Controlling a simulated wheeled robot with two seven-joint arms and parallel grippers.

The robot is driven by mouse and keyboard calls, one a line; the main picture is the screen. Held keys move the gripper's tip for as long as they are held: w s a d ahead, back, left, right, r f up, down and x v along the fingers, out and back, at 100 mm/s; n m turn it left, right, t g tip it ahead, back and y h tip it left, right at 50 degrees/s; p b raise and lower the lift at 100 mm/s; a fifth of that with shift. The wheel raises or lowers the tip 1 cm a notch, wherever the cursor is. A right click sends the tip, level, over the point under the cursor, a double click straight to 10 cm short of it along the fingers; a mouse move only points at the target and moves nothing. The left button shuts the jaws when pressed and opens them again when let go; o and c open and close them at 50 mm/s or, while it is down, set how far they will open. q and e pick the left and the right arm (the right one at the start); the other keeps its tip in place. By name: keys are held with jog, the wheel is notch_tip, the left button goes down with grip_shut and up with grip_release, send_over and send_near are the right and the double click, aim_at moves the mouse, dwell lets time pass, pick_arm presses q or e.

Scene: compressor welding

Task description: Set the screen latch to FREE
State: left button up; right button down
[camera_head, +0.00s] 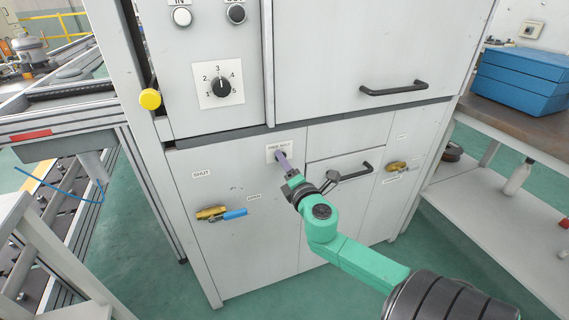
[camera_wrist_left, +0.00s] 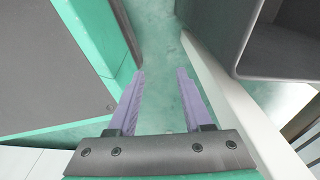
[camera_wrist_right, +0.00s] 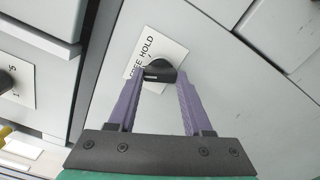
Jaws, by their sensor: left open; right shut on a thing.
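The screen latch is a small black knob (camera_wrist_right: 158,68) on a white plate (camera_wrist_right: 170,46) marked FREE and HOLD, on the grey cabinet front. In the head view its plate (camera_head: 272,149) shows just above my right fingertips, and the knob is hidden. My right gripper (camera_wrist_right: 158,82) is shut on the knob, with one purple finger on each side. It also shows in the head view (camera_head: 284,162). I cannot tell which word the knob points to. My left gripper (camera_wrist_left: 161,74) is open and empty, away from the latch, and out of the head view.
A brass valve with a blue lever (camera_head: 233,214) sits lower left of the latch, and another brass valve (camera_head: 398,166) to the right. A black drawer handle (camera_head: 354,174) is close to my right gripper.

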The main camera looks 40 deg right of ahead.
jog(key=shift+f, duration=0.1)
jog(key=shift+c, duration=1.6)
grip_release()
pick_arm(q)
jog(key=w+b, duration=0.1)
jog(key=w+d+r+b, duration=0.1)
jog(key=w, duration=0.1)
jog(key=w+r, duration=0.1)
jog(key=w, duration=0.1)
jog(key=shift+w+d+r+b, duration=0.1)
jog(key=shift+w+d+b, duration=0.05)
jog(key=shift+b, duration=0.25)
pick_arm(e)
jog(key=v, duration=1.4)
jog(key=shift+s, duration=0.3)
jog(key=shift+a, duration=0.15)
